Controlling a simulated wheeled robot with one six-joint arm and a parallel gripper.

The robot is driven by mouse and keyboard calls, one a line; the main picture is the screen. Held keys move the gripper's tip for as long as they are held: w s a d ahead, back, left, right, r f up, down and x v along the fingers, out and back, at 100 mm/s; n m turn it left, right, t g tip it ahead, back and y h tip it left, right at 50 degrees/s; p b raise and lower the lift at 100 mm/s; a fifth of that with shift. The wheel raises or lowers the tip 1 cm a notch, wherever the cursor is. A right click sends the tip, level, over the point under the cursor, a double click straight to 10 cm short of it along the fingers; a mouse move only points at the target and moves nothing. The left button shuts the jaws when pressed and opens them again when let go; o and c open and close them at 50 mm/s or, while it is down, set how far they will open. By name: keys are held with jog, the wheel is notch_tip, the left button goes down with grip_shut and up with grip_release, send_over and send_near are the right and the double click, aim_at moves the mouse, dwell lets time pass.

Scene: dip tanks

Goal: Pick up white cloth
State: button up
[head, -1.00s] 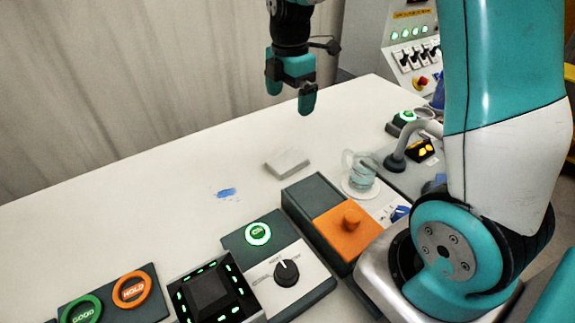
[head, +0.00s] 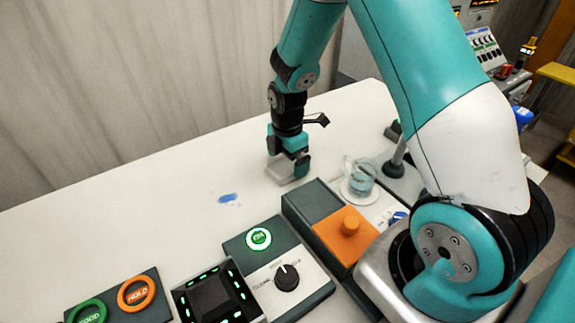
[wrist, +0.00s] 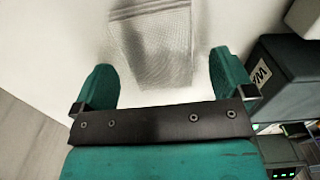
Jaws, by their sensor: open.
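The white cloth (head: 283,173) is a folded, flat, pale pad lying on the white table, partly covered by my gripper in the head view. In the wrist view the cloth (wrist: 152,42) shows its woven texture and lies between and beyond my two teal fingers. My gripper (head: 287,159) is low over the cloth, pointing down, open and holding nothing. In the wrist view the fingers of my gripper (wrist: 162,75) stand apart, one on each side of the cloth's line. I cannot tell whether the fingertips touch the table.
A dark box with an orange lid (head: 345,233) stands close to the right of the cloth. A glass cup (head: 360,178) sits on a white saucer behind it. A blue smear (head: 228,198) lies on the table.

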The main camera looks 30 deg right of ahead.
aim_at(288, 165)
jog(key=shift+f, duration=0.8)
jog(key=c, duration=0.9)
jog(key=shift+r, duration=0.15)
notch_tip(288, 165, up, 20)
jog(key=shift+f+b, duration=0.1)
jog(key=shift+b, duration=0.4)
jog(key=shift+o, duration=1.3)
jog(key=shift+c, duration=1)
jog(key=shift+f, duration=0.1)
